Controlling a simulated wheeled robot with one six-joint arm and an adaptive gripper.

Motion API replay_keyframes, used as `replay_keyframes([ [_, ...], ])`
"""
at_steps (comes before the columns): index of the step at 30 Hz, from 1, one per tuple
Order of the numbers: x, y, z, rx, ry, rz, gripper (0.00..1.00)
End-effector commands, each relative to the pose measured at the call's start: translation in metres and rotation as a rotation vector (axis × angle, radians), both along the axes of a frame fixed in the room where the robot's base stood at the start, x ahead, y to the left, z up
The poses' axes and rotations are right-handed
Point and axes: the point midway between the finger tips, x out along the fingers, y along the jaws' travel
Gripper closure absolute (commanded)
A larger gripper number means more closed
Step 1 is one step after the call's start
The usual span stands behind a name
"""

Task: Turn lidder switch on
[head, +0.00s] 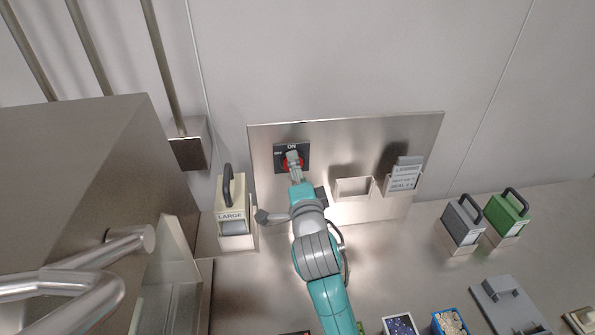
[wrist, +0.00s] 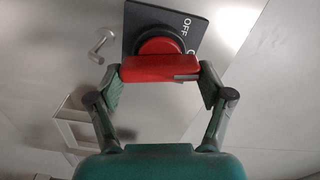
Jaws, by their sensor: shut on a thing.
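The lidder switch has a dark square plate (head: 279,152) marked OFF at its left and ON at its top, on a metal wall panel. It also shows in the wrist view (wrist: 137,25). Its red knob (head: 285,167) has a red bar handle (wrist: 150,69) with a grey mark near its right end in the wrist view. My gripper (wrist: 160,82) is shut on this handle, with one finger at each end. In the head view my gripper (head: 294,164) covers much of the knob, so the handle's exact angle is hard to tell there.
An empty holder (head: 353,188) and a holder with a labelled grey block (head: 404,175) are right of the switch. A cream block marked LARGE (head: 231,210) stands close left of my arm. Grey (head: 463,221) and green (head: 507,213) handled blocks stand farther right.

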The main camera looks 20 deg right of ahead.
Motion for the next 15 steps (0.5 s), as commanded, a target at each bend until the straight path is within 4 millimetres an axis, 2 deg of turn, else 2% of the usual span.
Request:
replay_keyframes([
  [14, 0.0000, -0.0001, -0.0017, 0.012, 0.002, -0.001, 0.56],
  [15, 0.0000, -0.0002, -0.0018, 0.012, 0.002, -0.001, 0.14],
])
